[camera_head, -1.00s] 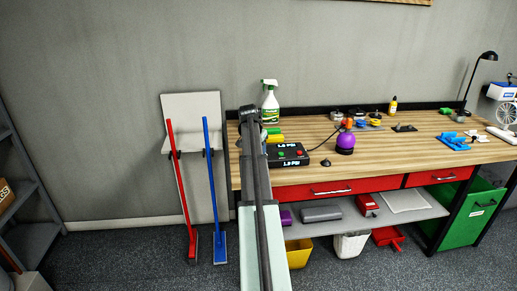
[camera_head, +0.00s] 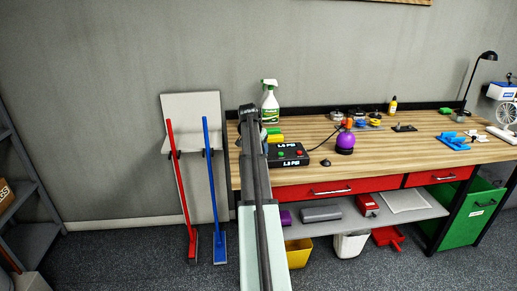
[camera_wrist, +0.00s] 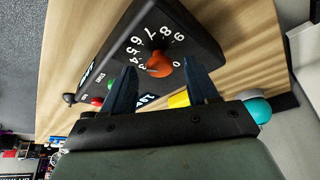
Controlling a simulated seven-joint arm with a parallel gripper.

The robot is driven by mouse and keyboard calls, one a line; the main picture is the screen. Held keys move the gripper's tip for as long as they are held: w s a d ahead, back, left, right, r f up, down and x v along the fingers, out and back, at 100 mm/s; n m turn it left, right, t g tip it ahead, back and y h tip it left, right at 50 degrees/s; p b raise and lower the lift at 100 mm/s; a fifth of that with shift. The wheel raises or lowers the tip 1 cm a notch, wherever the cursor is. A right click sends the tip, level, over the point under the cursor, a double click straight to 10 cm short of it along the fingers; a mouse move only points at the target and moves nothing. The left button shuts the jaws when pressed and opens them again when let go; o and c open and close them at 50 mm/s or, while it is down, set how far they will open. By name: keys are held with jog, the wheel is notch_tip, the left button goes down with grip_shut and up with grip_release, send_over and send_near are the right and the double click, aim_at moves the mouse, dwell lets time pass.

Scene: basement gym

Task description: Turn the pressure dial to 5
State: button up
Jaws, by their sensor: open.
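The pressure control box (camera_head: 300,154) is black and sits on the left part of the workbench. It shows large in the wrist view (camera_wrist: 190,22), with a ring of white numerals around an orange dial knob (camera_wrist: 160,65). My gripper (camera_wrist: 159,66) is open, with one dark finger on each side of the knob. I cannot tell whether the fingers touch it. The numerals 3 to 9 and 0 show; the low ones between are hidden. The knob's pointing direction is unclear. In the head view my arm hides the gripper and knob.
The wooden workbench (camera_head: 390,154) has a purple ball-shaped item (camera_head: 345,143) right of the box. A spray bottle (camera_head: 270,103) stands behind my arm at the back. Green and red buttons (camera_wrist: 109,86) are on the box near my left finger.

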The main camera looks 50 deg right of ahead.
jog(key=v, duration=1.3)
jog(key=shift+r, duration=0.2)
jog(key=shift+a+f, duration=0.1)
jog(key=shift+a, duration=0.05)
